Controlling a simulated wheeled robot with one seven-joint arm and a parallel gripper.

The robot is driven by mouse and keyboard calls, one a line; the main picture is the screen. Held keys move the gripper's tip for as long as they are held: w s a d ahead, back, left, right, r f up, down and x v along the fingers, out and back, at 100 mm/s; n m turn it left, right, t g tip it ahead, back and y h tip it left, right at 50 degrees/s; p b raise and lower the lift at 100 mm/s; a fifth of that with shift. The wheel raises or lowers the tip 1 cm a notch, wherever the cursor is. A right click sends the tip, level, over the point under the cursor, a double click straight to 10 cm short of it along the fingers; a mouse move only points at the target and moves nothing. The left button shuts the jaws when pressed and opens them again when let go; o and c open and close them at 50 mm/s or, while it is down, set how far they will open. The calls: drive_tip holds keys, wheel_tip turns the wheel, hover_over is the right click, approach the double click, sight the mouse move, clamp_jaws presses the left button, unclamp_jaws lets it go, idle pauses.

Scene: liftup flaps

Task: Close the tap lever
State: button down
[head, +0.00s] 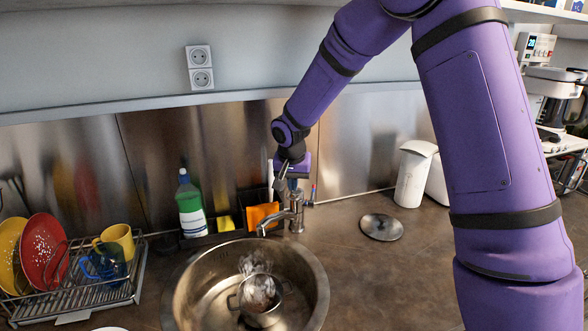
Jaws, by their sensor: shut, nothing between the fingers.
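The metal tap (296,208) stands at the back edge of the round sink. Its spout points left over the bowl. My gripper (281,183) reaches down from above and is shut, with nothing seen between its fingers. Its fingertips are just above the tap, close to the top of its body. I cannot tell whether they touch it. The tap lever is hard to make out, partly hidden by or merged with my gripper, so its position is unclear.
The round sink (183,290) holds a small metal pot (259,312). A green-and-white bottle (191,208) and an orange item (262,215) stand left of the tap. A dish rack (90,293) is at left. A metal disc (382,227) and white container (413,175) are at right. The right counter is mostly clear.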

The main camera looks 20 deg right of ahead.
sight(293, 199)
drive_tip(key=shift+s+a+f, duration=0.15)
drive_tip(key=shift+s+f, duration=0.25)
drive_tip(key=shift+f, duration=0.35)
drive_tip(key=shift+f, duration=0.1)
drive_tip(key=shift+s+a+f, duration=0.2)
drive_tip(key=shift+s+f, duration=0.3)
drive_tip(key=shift+f, duration=0.15)
